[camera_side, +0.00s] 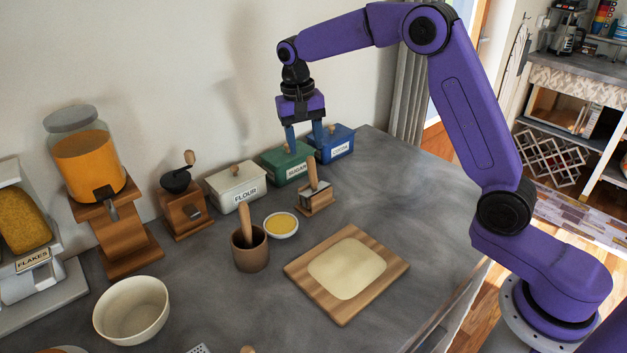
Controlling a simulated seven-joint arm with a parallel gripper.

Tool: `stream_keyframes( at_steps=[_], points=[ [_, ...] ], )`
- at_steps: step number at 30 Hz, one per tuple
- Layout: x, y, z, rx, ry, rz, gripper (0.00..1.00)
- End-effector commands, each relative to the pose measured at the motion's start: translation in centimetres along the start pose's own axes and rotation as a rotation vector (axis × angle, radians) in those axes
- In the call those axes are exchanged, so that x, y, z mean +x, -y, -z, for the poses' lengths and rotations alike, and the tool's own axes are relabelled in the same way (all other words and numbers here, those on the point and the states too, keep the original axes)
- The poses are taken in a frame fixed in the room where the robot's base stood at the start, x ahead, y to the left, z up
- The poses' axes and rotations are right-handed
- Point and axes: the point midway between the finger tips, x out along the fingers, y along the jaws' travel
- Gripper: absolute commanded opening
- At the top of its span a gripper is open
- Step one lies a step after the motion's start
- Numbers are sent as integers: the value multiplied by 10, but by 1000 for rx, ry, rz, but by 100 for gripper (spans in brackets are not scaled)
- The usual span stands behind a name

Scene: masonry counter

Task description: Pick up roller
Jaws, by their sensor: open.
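What looks like the roller (312,172) stands on the counter right of the middle, with its wooden handle up and its lower part in a small wooden stand (318,207). The lower part is small and partly hidden by the stand. My gripper (304,137) points down with its two blue fingers apart and nothing between them. It shows above the roller's handle in the picture, in front of the green and blue canisters. I cannot tell how far apart in depth they are.
Flour (236,186), green (287,163) and blue (332,143) canisters line the wall. Left of the roller are a small yellow-filled bowl (281,234) and a mortar (250,257) with a pestle. A board with dough (378,301) lies in front. The counter's right side is clear.

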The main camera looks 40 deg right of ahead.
Motion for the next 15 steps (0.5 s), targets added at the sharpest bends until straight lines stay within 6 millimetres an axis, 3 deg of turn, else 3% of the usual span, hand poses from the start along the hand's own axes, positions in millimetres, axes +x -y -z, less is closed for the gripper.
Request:
stream_keyframes(
  at_steps=[3,15],
  points=[
    [21,-1,-1,-1,4,-3,53],
    [54,-4,-1,0,3,-2,53]
  ],
)
